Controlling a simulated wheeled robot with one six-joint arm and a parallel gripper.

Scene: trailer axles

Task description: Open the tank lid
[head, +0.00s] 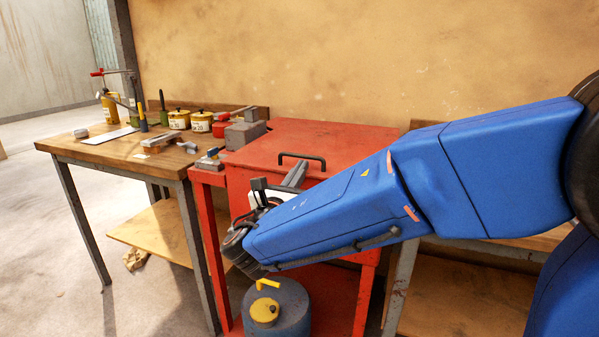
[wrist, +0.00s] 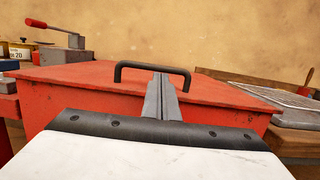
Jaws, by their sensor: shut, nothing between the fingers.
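The red tank (head: 262,188) stands between two benches, and its flat red lid (head: 335,138) lies down on it. A black bar handle (head: 302,158) stands up at the lid's front edge; in the wrist view the handle (wrist: 152,66) arches just beyond my fingers. My gripper (head: 297,174) is shut and empty in front of the tank, its tips close to the handle. My blue arm hides part of the tank's front and right side.
A grey vise-like block (head: 245,130) sits at the lid's left. The left bench (head: 120,150) holds yellow pots (head: 201,121), bottles and tools. A blue-grey canister (head: 285,305) with a yellow cap stands below my wrist. A wire rack (wrist: 275,96) lies on the right bench.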

